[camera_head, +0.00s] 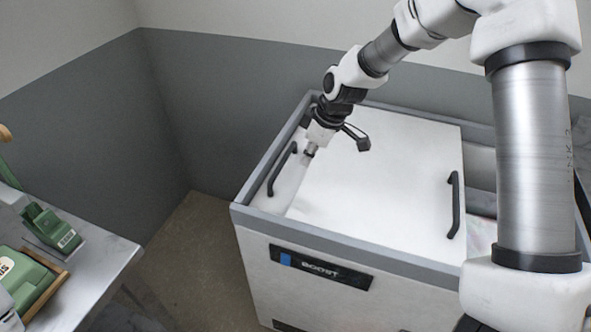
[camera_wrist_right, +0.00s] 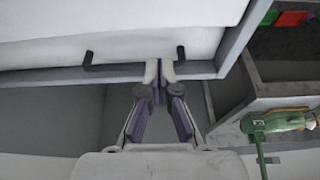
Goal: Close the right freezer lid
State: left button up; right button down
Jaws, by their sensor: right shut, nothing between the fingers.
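The white chest freezer (camera_head: 345,295) has a grey rim. The broad white right lid (camera_head: 390,165) lies over most of the left lid (camera_head: 270,200), with its black handle (camera_head: 454,205) near its right edge. An opening (camera_head: 482,170) shows right of it. The left lid's black handle (camera_head: 281,170) is at the far left. My right gripper (camera_head: 309,153) is shut and empty, pointing down near the right lid's left edge, just right of the left handle. In the wrist view its fingertips (camera_wrist_right: 159,72) appear close to that handle (camera_wrist_right: 92,64); contact cannot be told. My left gripper is not in view.
A table (camera_head: 95,265) with green items (camera_head: 50,230) stands at the lower left, apart from the freezer. Grey walls stand close behind and left. My right arm crosses over the freezer's right side and hides part of the opening. Floor (camera_head: 190,235) shows between table and freezer.

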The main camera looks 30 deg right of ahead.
jog(key=shift+s+a+f, duration=0.1)
jog(key=shift+a+f, duration=0.2)
jog(key=shift+f, duration=0.3)
jog(key=shift+s+a+f, duration=0.1)
jog(key=shift+a+f, duration=0.2)
jog(key=shift+f, duration=0.25)
jog(key=x, duration=0.6)
jog(key=shift+w+d, duration=0.2)
jog(key=shift+w, duration=0.2)
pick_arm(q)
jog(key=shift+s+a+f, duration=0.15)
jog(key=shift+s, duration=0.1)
pick_arm(e)
jog(key=shift+s+a, duration=0.1)
pick_arm(q)
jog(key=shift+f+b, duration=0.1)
jog(key=shift+b, duration=0.2)
pick_arm(e)
jog(key=shift+f, duration=0.15)
